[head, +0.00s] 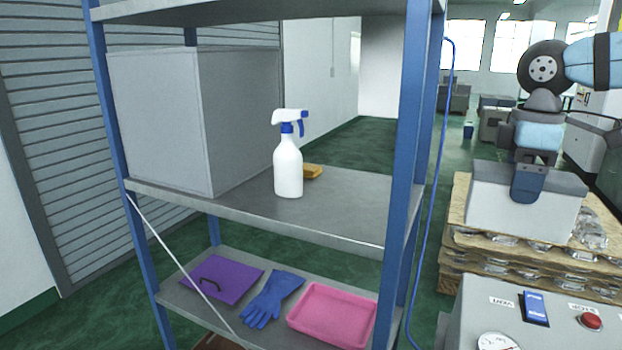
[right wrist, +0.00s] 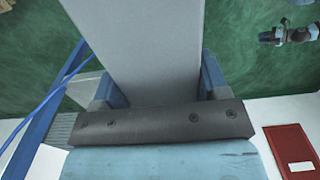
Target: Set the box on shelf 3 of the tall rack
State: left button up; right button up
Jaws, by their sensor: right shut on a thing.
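My right gripper (head: 528,188) is shut on a light grey box (head: 515,218) with a darker grey top, at the right of the head view. The box looks about level, held to the right of the tall rack (head: 407,130) and apart from it. In the right wrist view the box (right wrist: 140,45) sits between the two blue fingers of the gripper (right wrist: 155,88). The rack has blue posts and grey shelves. Its middle shelf (head: 345,212) and lower shelf (head: 262,331) show, with part of a higher one (head: 250,8). Shelf numbers are not visible. My left gripper is out of view.
Below lie a purple folder (head: 225,278), blue gloves (head: 270,298) and a pink tray (head: 332,313). A blue hose (head: 437,180) hangs beside the right post.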

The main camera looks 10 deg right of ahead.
aim_at(375, 189)
jog(key=i+j, duration=0.1)
jog(key=i, duration=0.6)
jog(key=i+j, duration=0.1)
jog(key=i, duration=0.55)
